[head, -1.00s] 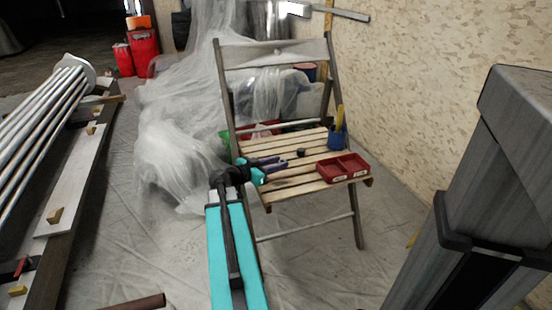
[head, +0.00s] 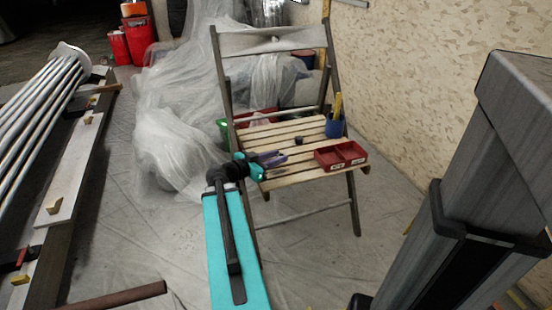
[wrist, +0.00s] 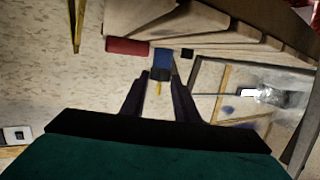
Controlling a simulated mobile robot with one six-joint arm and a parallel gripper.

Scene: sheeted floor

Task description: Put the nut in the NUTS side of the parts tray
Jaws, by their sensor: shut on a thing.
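The parts tray (head: 341,164) is a red, two-part box with pale labels on its front, near the front right of the slatted chair seat. In the wrist view the picture is turned over and the tray (wrist: 128,46) is a red strip left of the fingers. My gripper (head: 285,157) is over the left part of the seat, left of the tray and apart from it. In the wrist view its dark fingers (wrist: 159,76) are shut on the nut, a small dark patch between the tips, hard to tell from the cup behind. The tray's label words are unreadable.
A blue cup (head: 335,128) with yellow things stands behind the tray on the chair (head: 280,133). A small dark object (head: 299,141) sits on the seat between gripper and tray. Plastic sheeting (head: 170,120) lies left of the chair. The wall is to the right.

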